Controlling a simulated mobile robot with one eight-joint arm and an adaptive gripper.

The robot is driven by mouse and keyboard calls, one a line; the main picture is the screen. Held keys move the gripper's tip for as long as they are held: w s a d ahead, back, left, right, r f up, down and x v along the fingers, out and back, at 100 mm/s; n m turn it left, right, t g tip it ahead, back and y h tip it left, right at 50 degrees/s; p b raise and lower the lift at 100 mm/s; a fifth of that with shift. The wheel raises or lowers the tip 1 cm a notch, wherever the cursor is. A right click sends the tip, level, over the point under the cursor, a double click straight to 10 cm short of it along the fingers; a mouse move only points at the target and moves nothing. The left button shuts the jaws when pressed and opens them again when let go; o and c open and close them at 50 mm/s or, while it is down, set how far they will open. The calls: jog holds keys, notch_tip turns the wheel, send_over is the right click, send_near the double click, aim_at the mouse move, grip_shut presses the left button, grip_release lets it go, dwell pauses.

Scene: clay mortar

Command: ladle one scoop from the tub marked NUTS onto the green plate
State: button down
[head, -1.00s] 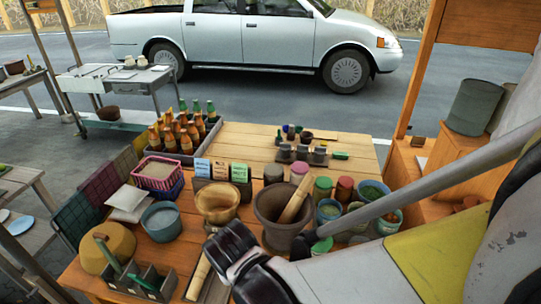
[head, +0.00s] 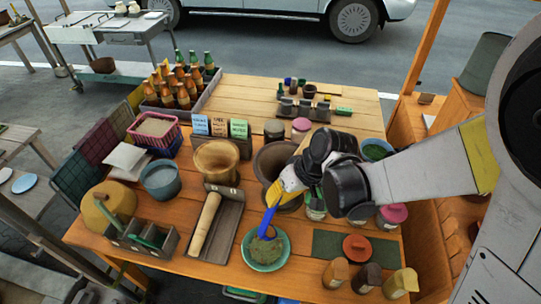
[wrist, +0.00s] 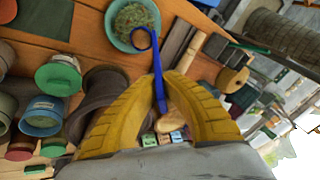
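A small green plate (head: 285,252) sits at the front of the wooden table with a heap of grey-green crumbly stuff (head: 264,252) on it. It also shows at the top of the wrist view (wrist: 113,26). My gripper (head: 275,195) has yellow fingers, shut around the handle of a blue ladle (head: 266,222). The ladle hangs down towards the plate's far edge; I cannot tell whether it touches. In the wrist view its blue handle (wrist: 158,85) runs between the fingers. No NUTS marking is legible; several tubs, one green-lidded (wrist: 58,80), stand beside the mortar.
A dark mortar (head: 268,165) is partly hidden behind my gripper. A rolling pin (head: 205,222) lies in a tray left of the plate. A dark green mat (head: 328,245) and several jars (head: 368,278) are to its right. Bottles (head: 185,88) stand at the back left.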

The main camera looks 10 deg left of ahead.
jog(key=w+d+f+m+g+y+b, duration=0.1)
jog(key=w+d+f+g+y+b, duration=0.3)
jog(key=b, duration=0.7)
jog(key=shift+w+d+f+y+b, duration=0.3)
jog(key=shift+w+d+f+y, duration=0.9)
jog(key=shift+d, duration=0.85)
jog(key=shift+s+r, duration=0.15)
jog(key=shift+r, duration=0.05)
